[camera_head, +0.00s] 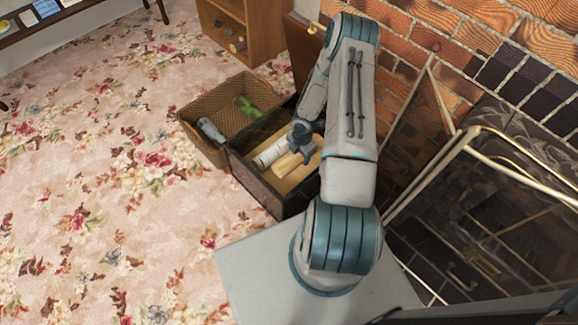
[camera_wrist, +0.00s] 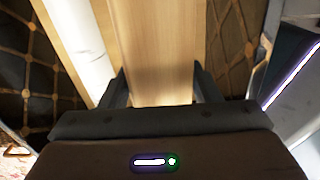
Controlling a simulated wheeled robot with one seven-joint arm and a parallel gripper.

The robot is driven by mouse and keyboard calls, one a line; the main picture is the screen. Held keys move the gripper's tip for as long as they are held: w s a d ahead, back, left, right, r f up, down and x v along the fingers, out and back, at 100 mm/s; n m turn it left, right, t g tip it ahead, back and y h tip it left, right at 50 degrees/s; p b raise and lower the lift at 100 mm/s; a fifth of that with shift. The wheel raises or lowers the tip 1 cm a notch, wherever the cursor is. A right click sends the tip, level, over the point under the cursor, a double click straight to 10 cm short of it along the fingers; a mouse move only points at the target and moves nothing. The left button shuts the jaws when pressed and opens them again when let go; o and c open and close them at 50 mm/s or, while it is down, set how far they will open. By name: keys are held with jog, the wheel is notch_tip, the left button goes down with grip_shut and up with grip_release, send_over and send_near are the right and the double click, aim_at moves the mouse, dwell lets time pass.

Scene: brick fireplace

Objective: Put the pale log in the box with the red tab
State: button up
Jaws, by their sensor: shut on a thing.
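The pale log (camera_head: 284,166) lies in a dark, open-topped box (camera_head: 259,188), or just above its floor; I cannot tell which. My gripper (camera_head: 303,148) reaches down into this box and is shut on the pale log. In the wrist view the log (camera_wrist: 156,40) runs lengthwise away between the two fingers of my gripper (camera_wrist: 160,78). The log's far end is out of that view. No red tab shows on any container in these frames.
A white log (camera_head: 270,152) lies beside the pale log in the dark box. A wicker basket (camera_head: 189,128) adjoins it, holding a green item (camera_head: 247,107) and a grey item (camera_head: 211,130). A wooden cabinet (camera_head: 263,29) stands behind. A brick fireplace is right; flowered carpet is clear left.

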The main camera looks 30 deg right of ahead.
aim_at(298, 175)
notch_tip(298, 175, down, 2)
jog(key=shift+s+f+n+b, duration=0.1)
jog(key=shift+s+n+b, duration=0.05)
jog(key=shift+n+b, duration=0.15)
notch_tip(298, 175, down, 10)
jog(key=b, duration=0.3)
jog(key=shift+r+b, duration=0.25)
jog(key=shift+b, duration=0.15)
jog(key=shift+f+b, duration=0.35)
jog(key=o, duration=1.2)
jog(key=shift+o, duration=0.2)
jog(key=shift+s, duration=0.1)
jog(key=shift+r, duration=0.1)
